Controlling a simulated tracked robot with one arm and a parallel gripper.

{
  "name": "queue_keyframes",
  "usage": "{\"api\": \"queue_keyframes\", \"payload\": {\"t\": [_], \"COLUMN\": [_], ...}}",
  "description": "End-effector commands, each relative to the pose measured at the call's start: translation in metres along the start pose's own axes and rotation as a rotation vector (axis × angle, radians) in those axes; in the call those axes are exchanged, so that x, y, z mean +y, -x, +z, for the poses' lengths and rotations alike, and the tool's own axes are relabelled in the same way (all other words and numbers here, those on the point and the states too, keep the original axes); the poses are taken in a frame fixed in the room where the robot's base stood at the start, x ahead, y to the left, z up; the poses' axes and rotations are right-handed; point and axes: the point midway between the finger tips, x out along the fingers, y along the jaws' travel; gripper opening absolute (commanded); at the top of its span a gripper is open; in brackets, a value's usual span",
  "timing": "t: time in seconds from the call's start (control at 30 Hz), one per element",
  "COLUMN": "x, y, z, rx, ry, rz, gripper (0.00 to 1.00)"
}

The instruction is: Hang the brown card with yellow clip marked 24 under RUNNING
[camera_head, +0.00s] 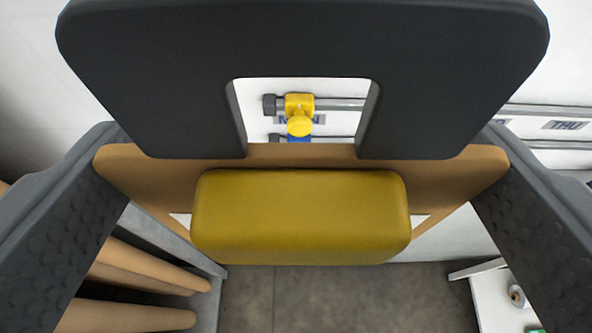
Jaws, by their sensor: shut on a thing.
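My gripper (301,205) fills the near part of the view, with a dark finger at each side. It is shut on the brown card (453,178), which lies across between the fingers. The yellow clip (301,216) sits along the middle of the card, facing me. No number 24 can be read on the card from here. Through the opening in my gripper's dark plate, a yellow piece (299,112) shows on a grey rail (340,104) on the white wall. The word RUNNING is not readable in this view.
A label reading THU (566,125) is on the white board at right, by more rails. Brown rolls (140,270) stand in a grey rack at lower left. A white table (495,300) with small items is at lower right. Grey floor (340,300) lies between.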

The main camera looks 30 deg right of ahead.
Motion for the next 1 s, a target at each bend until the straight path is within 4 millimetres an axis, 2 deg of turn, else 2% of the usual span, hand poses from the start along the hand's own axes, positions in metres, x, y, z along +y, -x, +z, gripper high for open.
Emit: {"api": "queue_keyframes", "payload": {"t": [1.0], "x": [0.0], "y": [0.031], "z": [0.006], "rx": [0.002], "ry": [0.001], "rz": [-0.001], "gripper": [0.68]}}
